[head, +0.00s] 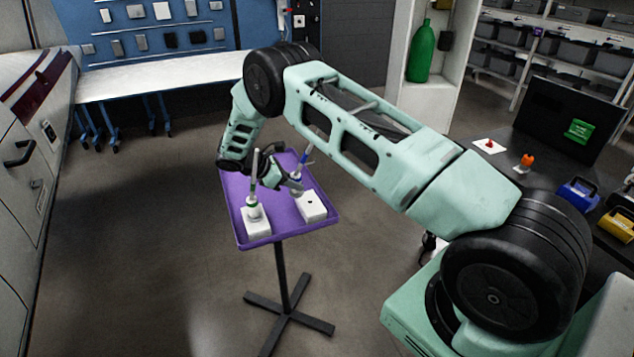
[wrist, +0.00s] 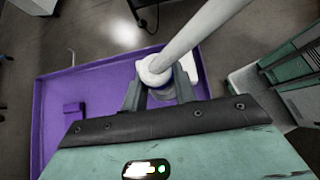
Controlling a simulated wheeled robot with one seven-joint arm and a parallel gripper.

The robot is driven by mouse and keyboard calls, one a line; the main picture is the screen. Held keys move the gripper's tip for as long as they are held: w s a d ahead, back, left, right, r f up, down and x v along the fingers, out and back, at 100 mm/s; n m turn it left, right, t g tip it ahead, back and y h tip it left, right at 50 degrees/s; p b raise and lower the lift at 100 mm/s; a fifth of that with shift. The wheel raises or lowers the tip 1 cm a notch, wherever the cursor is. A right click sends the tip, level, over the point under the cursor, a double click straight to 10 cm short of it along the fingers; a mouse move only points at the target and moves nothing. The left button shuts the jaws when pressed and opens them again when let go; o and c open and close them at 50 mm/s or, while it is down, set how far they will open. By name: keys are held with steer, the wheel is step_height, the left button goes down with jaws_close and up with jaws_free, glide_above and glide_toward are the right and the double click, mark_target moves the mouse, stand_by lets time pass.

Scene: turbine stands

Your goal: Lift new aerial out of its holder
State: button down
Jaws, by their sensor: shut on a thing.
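My gripper (head: 295,186) is over the purple tray (head: 240,225). It is shut on a pale rod-like aerial with a blue band (head: 304,160), which leans a little. In the wrist view the rod (wrist: 205,32) rises from a white collar between the fingers (wrist: 160,90). A white holder block (head: 314,208) with a dark hole in its top stands just below and right of the gripper; part of it shows behind the aerial in the wrist view (wrist: 188,66). A second aerial, with a green band (head: 254,186), stands upright in the left white holder (head: 257,227). The held aerial's lower end is unclear.
The tray rests on a thin post with a cross-shaped foot (head: 288,318). A dark bench (head: 500,170) at right carries small orange, blue and yellow items. A white worktop (head: 160,75) is at the back. The floor around the stand is clear.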

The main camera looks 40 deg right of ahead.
steer(key=shift+w+a+b, duration=0.25)
steer(key=shift+a+b, duration=0.1)
steer(key=shift+a, duration=0.55)
steer(key=shift+w+a+b, duration=0.2)
steer(key=shift+a+b, duration=0.15)
steer(key=shift+a, duration=0.5)
